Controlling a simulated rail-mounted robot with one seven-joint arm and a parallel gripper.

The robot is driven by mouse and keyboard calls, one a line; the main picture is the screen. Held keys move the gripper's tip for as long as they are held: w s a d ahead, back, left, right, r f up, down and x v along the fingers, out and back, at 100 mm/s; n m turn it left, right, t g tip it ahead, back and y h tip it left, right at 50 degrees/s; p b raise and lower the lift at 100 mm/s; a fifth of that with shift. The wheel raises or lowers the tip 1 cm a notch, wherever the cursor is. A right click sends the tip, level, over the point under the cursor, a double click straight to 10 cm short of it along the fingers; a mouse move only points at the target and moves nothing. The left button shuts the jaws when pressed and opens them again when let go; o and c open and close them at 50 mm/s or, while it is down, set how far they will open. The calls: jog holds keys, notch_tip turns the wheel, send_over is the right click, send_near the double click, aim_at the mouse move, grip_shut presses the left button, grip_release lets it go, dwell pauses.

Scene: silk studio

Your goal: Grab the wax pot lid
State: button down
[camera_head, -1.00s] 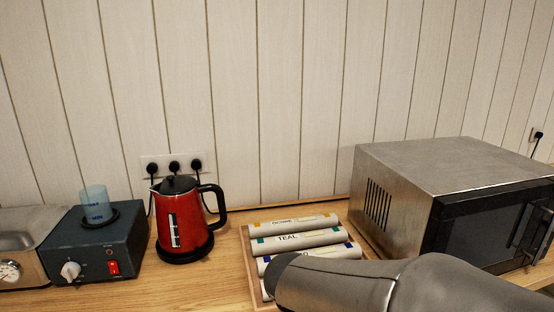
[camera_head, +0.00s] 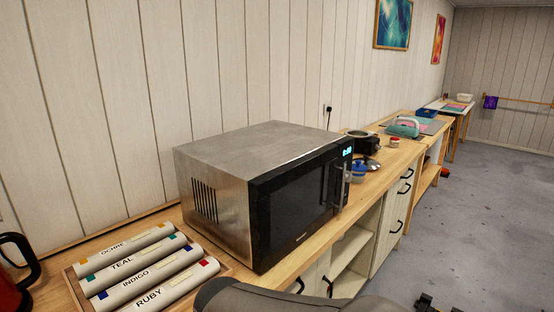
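A small grey lid with a dark knob (camera_head: 371,164) lies on the counter just past the microwave, and looks like the wax pot lid. A black pot (camera_head: 367,143) stands behind it, close to the wall. A blue jar (camera_head: 358,172) sits in front and to the left of the lid, partly hidden by the microwave. Dark pieces at the bottom edge look like part of my gripper (camera_head: 438,305), mostly cut off by the frame. They are well apart from the lid. Whether the fingers are open does not show.
The microwave (camera_head: 262,150) is a large obstacle on the counter (camera_head: 300,265). A tray (camera_head: 72,288) of labelled rolls lies left of it, near a red kettle (camera_head: 8,285). A teal iron-like object (camera_head: 403,127) is farther along. The grey floor (camera_head: 455,215) is clear on the right.

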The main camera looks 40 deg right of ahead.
dwell(0.4)
jog(key=c, duration=1)
grip_release()
jog(key=shift+o, duration=0.2)
jog(key=shift+d, duration=0.1)
